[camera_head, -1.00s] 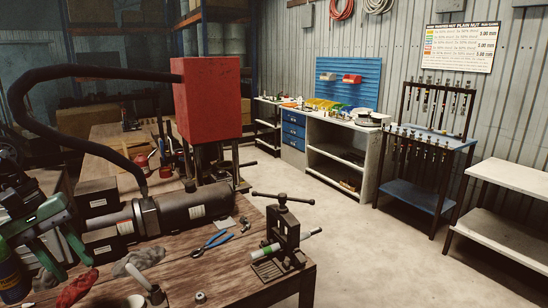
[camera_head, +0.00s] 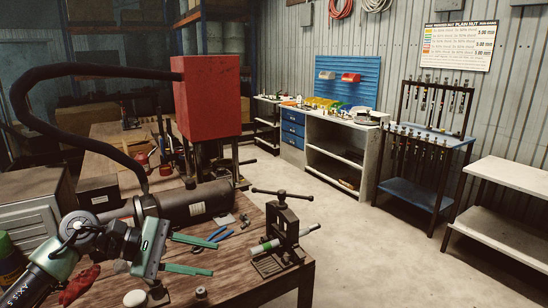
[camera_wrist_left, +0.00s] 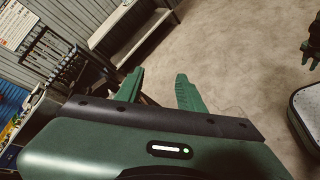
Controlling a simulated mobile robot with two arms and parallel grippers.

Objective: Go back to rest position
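My left gripper (camera_head: 207,255) is over the left part of the wooden bench in the head view, its two green fingers pointing right and spread apart. Nothing is between them. In the left wrist view the same fingers (camera_wrist_left: 160,90) are apart and empty, with floor and furniture beyond. My right arm is not in the head view.
The wooden bench (camera_head: 240,291) carries a black clamp (camera_head: 280,235) holding a green and white rod (camera_head: 265,247), blue pliers (camera_head: 217,238) and a dark cylindrical machine (camera_head: 197,207). A red box (camera_head: 207,98) stands behind. The floor (camera_head: 375,255) to the right is clear.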

